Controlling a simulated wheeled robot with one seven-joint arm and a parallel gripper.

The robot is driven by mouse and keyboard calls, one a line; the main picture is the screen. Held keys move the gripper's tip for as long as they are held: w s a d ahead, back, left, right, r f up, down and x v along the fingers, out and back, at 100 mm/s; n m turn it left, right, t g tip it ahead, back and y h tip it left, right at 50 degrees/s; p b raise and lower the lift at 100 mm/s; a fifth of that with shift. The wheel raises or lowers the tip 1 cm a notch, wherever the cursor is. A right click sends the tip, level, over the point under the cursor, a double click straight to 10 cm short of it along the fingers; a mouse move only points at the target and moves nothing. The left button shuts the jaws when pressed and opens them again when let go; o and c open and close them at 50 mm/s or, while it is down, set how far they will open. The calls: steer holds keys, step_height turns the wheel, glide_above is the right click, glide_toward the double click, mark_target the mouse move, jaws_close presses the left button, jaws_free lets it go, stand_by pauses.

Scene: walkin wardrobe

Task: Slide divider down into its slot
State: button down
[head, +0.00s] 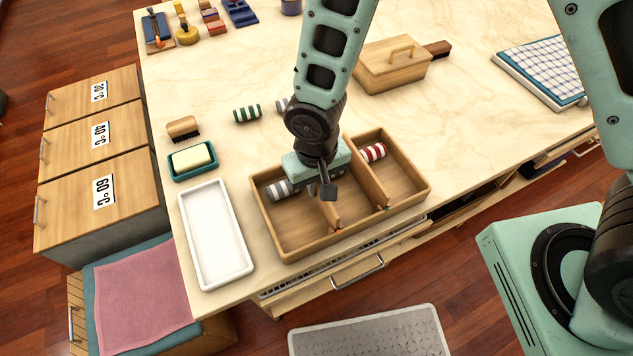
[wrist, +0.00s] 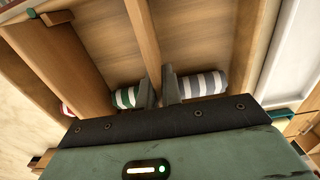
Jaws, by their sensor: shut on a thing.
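The wooden tray (head: 290,245) stands at the front of the table. My gripper (head: 326,180) is over its middle, shut on a thin wooden divider (head: 331,213). In the wrist view the two dark fingers (wrist: 158,92) pinch this divider (wrist: 145,40) between them. The divider stands roughly upright and runs front to back in the tray. Its lower edge and slot are hidden, so I cannot tell how deep it sits. A second divider (head: 366,172) stands to its right. A grey-striped roll (head: 279,190) lies left of the held divider, and a green-striped roll (wrist: 125,97) lies on its other side.
A red-striped roll (head: 372,152) lies in the right compartment. A white tray (head: 214,235), a soap dish (head: 192,160) and a brush (head: 183,127) stand to the left. Another green-striped roll (head: 247,113) and a lidded wooden box (head: 392,66) are behind.

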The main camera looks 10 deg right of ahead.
steer(key=shift+f, duration=0.4)
steer(key=c, duration=1.5)
jaws_free()
step_height(320, 180, up, 18)
steer(key=shift+f+b, duration=0.25)
steer(key=shift+b, duration=0.1)
